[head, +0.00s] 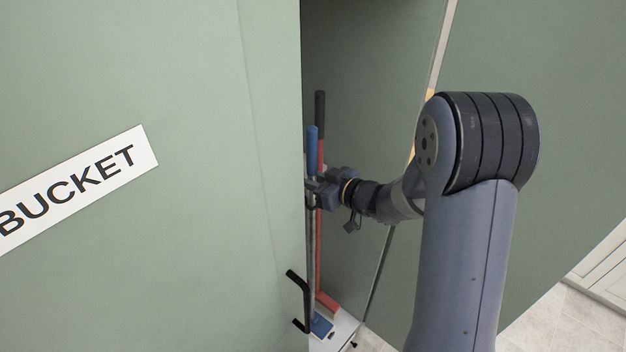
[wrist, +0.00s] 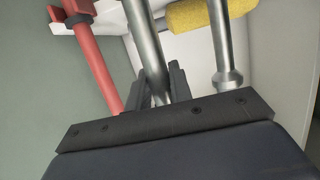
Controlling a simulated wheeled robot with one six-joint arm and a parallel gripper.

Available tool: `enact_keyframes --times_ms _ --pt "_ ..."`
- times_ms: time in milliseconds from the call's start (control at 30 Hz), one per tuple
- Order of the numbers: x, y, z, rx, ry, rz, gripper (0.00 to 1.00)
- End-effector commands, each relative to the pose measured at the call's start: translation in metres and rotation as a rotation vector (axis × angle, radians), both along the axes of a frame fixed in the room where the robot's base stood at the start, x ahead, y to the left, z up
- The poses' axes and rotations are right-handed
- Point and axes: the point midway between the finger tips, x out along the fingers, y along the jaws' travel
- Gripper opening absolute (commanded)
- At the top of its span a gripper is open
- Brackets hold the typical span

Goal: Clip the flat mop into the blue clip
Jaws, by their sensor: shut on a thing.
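The flat mop seems to be the grey pole with a blue grip (head: 312,138) standing upright in the narrow cupboard. A blue flat piece (head: 321,325) at the foot of the poles may be its head. My gripper (head: 318,193) is around the grey pole below the blue grip. In the wrist view, my gripper (wrist: 162,88) is shut on a silver pole (wrist: 147,45). I cannot make out a blue clip in either view.
A red pole (head: 320,240) with a dark top stands close beside the mop; it also shows in the wrist view (wrist: 95,70). Another silver pole (wrist: 222,50) and a yellow roller-like piece (wrist: 195,15) are at right there. A green panel labelled BUCKET (head: 80,188) borders the opening.

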Motion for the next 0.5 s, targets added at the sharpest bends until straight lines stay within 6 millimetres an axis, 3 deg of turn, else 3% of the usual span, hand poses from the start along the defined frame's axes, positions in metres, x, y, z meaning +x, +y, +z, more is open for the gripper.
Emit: enact_keyframes --times_ms 500 --pt "0.009 0.012 0.001 0.001 -0.002 0.000 0.00"
